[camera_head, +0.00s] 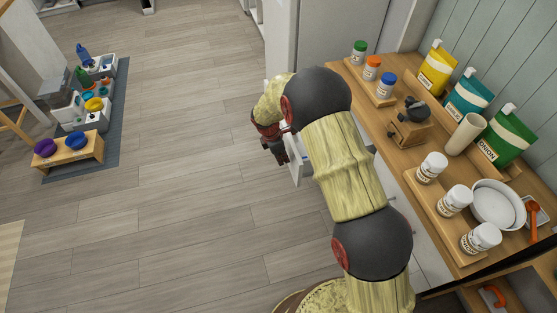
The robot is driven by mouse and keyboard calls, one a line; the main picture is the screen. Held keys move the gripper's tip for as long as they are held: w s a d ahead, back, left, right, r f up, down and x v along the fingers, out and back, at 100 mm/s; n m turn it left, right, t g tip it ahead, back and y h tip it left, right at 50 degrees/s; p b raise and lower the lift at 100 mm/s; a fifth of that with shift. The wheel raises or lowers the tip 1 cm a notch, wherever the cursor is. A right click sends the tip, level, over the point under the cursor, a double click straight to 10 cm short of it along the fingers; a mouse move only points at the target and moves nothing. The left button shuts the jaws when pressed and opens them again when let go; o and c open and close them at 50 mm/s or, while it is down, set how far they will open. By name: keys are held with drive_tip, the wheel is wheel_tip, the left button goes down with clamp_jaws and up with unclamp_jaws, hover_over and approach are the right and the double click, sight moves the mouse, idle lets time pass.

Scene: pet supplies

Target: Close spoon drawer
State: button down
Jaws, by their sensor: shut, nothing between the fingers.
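A white drawer (294,170) stands open from the front of the wooden-topped cabinet, low under the counter. Only its front panel and part of its side show; my arm hides most of it, and I cannot see what lies inside. My gripper (283,158) is shut and empty at the outer side of the drawer front, close to its upper edge. I cannot tell whether it touches the panel.
The counter (385,133) above holds jars, pouches, a grinder (408,124) and a white bowl (497,204). A wooden stand with a purple bowl (45,147) and a blue bowl (76,140) is far left. The floor between is clear.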

idle(0.3)
drive_tip(key=w+d+p, duration=0.2)
drive_tip(key=w+d, duration=0.1)
drive_tip(key=d, duration=0.7)
drive_tip(key=w+d+p, duration=0.2)
drive_tip(key=w+d, duration=0.1)
drive_tip(key=d, duration=0.8)
drive_tip(key=w+d+p, duration=0.2)
drive_tip(key=w+d, duration=0.1)
drive_tip(key=d, duration=0.7)
drive_tip(key=shift+d, duration=0.25)
